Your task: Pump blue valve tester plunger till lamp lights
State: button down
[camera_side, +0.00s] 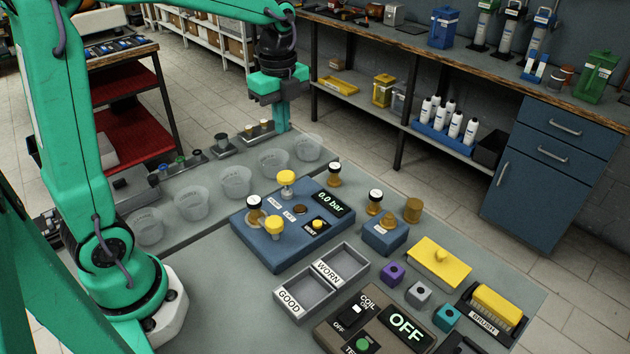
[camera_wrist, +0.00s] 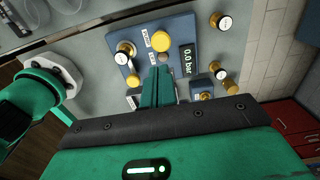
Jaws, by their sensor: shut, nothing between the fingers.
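The blue valve tester (camera_side: 262,244) stands on the grey bench, and its display (camera_side: 329,202) reads 0.0 bar. Two yellow knobs stand on it, a rear one (camera_side: 287,178) and a front one (camera_side: 275,226). Their small labels are hard to read. A round dark brown disc (camera_side: 300,208), possibly the lamp, shows no glow. My gripper (camera_side: 283,128) is shut and empty, pointing down beyond the tester's far side, apart from it. In the wrist view my fingers (camera_wrist: 157,72) overlap the tester's middle, hiding part of it; the rear knob (camera_wrist: 160,41) shows just past their tips.
A black-and-white-topped brass valve (camera_side: 255,206) sits on the tester. Loose valves (camera_side: 335,170) and a blue block (camera_side: 385,234) stand to its right. Clear cups (camera_side: 236,182) line the left. Grey GOOD and WORN trays (camera_side: 304,297) lie in front.

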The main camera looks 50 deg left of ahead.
aim_at(285, 175)
notch_tip(285, 175, down, 11)
jog(key=shift+f, duration=0.1)
dwell(0.4)
jog(key=shift+f, duration=1.45)
notch_tip(285, 175, up, 14)
jog(key=shift+r, duration=0.25)
dwell(0.9)
notch_tip(285, 175, up, 2)
jog(key=shift+w+r, duration=0.1)
jog(key=shift+r, duration=0.15)
